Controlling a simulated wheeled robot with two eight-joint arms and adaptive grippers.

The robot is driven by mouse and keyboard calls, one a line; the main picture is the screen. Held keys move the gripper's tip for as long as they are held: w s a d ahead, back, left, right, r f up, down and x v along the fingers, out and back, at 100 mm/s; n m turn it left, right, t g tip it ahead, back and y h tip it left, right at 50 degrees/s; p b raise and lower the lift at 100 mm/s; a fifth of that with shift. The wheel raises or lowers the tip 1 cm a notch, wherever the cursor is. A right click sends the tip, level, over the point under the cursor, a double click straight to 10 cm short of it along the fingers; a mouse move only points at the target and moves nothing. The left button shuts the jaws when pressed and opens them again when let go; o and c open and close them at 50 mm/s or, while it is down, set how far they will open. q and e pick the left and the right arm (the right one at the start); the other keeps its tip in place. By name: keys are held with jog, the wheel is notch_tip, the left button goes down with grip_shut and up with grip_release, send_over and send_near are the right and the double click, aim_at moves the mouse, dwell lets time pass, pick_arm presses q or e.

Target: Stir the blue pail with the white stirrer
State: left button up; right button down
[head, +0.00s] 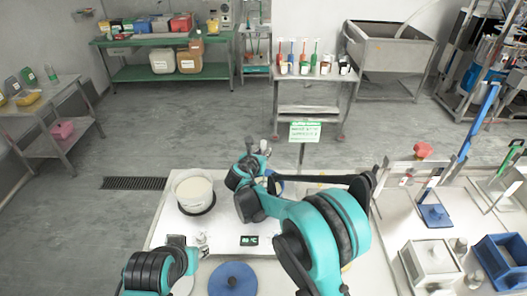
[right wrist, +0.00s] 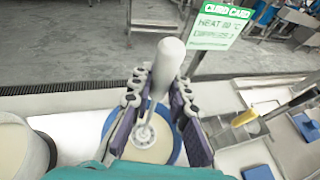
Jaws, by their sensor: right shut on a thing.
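In the right wrist view my right gripper (right wrist: 158,100) is shut on the white stirrer (right wrist: 168,65), with its thick handle up and its round, holed end (right wrist: 144,134) down. That end shows over the pale contents of the blue pail (right wrist: 178,150); whether it touches them I cannot tell. In the head view my right gripper (head: 254,170) hides most of the blue pail (head: 280,187) and the stirrer. My left gripper (head: 198,244) is low at the left, by the front edge of the white table, apart from the pail; its fingers are unclear.
A white pot (head: 193,190) with pale contents stands on the table (head: 162,225) left of the blue pail. A small dark display (head: 249,240) and a blue round lid (head: 232,279) are nearer me. A green-headed card (head: 304,132) stands behind. Another worktop is at the right.

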notch_tip(320, 180, down, 7)
jog(key=b, duration=0.5)
jog(key=shift+d, duration=0.1)
